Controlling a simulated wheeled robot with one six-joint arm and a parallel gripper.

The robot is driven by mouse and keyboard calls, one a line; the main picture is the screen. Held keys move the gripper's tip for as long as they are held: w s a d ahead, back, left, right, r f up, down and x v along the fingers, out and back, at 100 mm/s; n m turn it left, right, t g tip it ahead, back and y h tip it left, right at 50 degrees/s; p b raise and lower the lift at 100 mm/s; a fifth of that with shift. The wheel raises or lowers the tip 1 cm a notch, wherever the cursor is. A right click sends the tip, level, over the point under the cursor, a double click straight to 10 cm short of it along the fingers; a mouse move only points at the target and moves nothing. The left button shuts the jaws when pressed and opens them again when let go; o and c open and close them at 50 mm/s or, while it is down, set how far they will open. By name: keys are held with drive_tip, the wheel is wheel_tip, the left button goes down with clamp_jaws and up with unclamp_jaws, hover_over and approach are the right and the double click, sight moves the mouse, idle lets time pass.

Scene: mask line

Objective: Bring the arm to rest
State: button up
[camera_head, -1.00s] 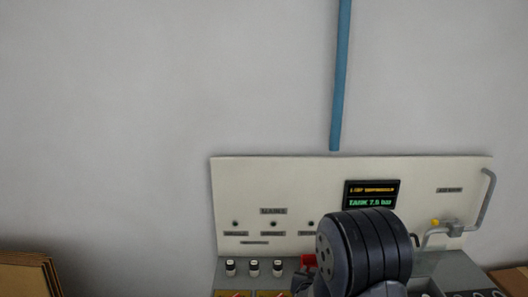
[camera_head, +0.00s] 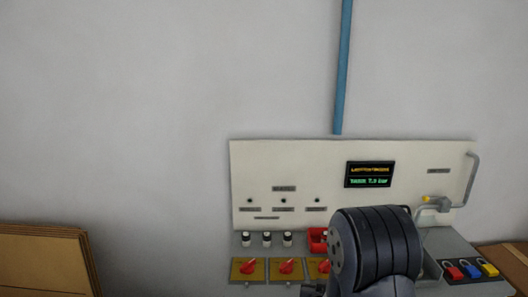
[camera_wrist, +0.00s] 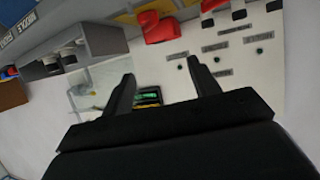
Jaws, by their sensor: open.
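My arm (camera_head: 375,250) shows in the head view as a dark grey, ribbed link in front of the panel's lower right part. My gripper (camera_wrist: 162,72) shows in the wrist view with its two black fingers apart and nothing between them. Through the gap I see part of the pale panel and its small dark display (camera_wrist: 148,97). The fingertips are hidden in the head view behind the arm link.
A cream back panel (camera_head: 290,170) has a display (camera_head: 370,174) and a grey pipe (camera_head: 473,185). Below stand several red knobs (camera_head: 286,267) on yellow plates, small black-and-white parts (camera_head: 266,239), a red holder (camera_head: 317,240) and coloured padlocks (camera_head: 470,270). Cardboard (camera_head: 45,260) stands at left.

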drive_tip(key=s+f+n+y+b, duration=0.1)
drive_tip(key=s+f+b, duration=0.2)
drive_tip(key=f, duration=0.2)
drive_tip(key=shift+s+a+y, duration=0.25)
drive_tip(key=shift+y, duration=0.15)
drive_tip(key=shift+r, duration=0.1)
